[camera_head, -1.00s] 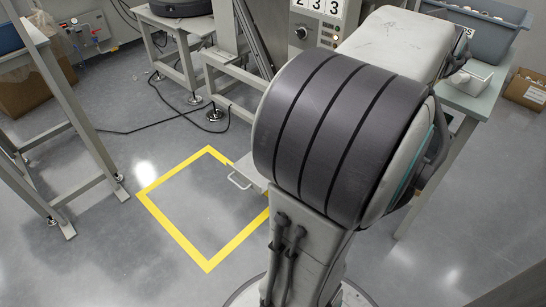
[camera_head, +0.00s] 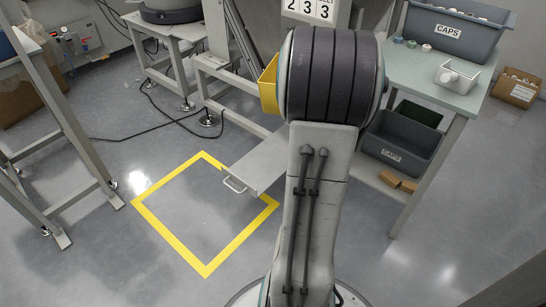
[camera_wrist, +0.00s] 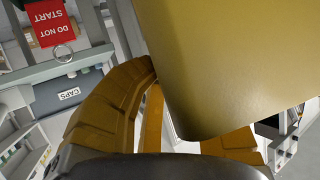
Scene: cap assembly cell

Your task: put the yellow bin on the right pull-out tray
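The yellow bin (camera_head: 269,86) shows in part at the left side of my arm in the head view; my arm hides the rest. In the wrist view its plain yellow wall (camera_wrist: 235,60) fills the upper right, very close. My gripper (camera_wrist: 185,115) has its orange-brown fingers at the bin's edge, and it seems shut on the bin; the contact itself is partly hidden. A grey pull-out tray (camera_head: 256,166) with a white handle sticks out in front of the machine, below the bin in the picture. Its visible part is empty.
A yellow floor square (camera_head: 205,262) lies in front of the tray. At the right, a table (camera_head: 425,82) carries a grey CAPS bin (camera_head: 455,32) and a white container (camera_head: 458,76); another CAPS bin (camera_head: 402,143) sits on its lower shelf. A metal-legged table stands at the left.

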